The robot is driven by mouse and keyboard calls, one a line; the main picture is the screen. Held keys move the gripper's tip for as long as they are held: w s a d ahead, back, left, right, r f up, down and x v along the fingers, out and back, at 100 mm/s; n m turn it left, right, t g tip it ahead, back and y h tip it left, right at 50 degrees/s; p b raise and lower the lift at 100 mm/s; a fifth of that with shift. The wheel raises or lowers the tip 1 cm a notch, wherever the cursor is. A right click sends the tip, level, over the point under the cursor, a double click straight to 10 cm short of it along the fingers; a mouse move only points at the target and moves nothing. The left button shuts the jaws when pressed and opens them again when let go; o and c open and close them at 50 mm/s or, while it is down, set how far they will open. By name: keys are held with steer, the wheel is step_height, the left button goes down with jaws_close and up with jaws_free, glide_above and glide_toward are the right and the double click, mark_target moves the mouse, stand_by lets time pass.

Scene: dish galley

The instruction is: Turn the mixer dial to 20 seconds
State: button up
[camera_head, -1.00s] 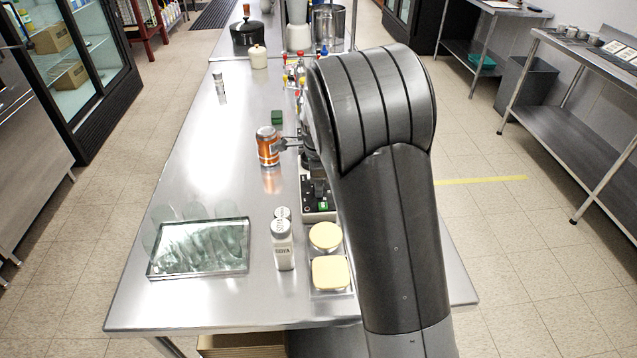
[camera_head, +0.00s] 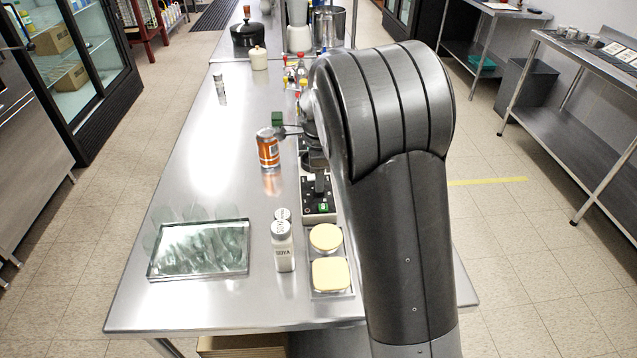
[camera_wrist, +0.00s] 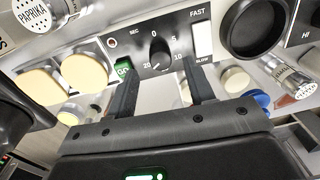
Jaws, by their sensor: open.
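The mixer dial (camera_wrist: 160,52) is a black round knob on a black control panel (camera_wrist: 140,26) marked SEC, with 0, 5, 10 and 20 around it. I cannot surely tell which mark its pointer faces. A green GO button (camera_wrist: 124,69) is left of the dial and a white FAST/SLOW switch (camera_wrist: 202,40) is right of it. My gripper (camera_wrist: 164,80) is open and empty, its two fingers spread below the dial, apart from it. In the head view, the panel (camera_head: 310,209) shows partly behind my arm; the dial is hidden there.
Shakers, including one marked SOYA (camera_head: 283,249), and yellow-lidded containers (camera_head: 328,274) stand close by the panel. An orange can (camera_head: 267,150) stands beyond, left of my wrist. A glass tray (camera_head: 200,249) lies at the left. The middle left of the steel table is clear.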

step_height(320, 180, up, 7)
steer(key=shift+s, duration=0.2)
stand_by(0.4)
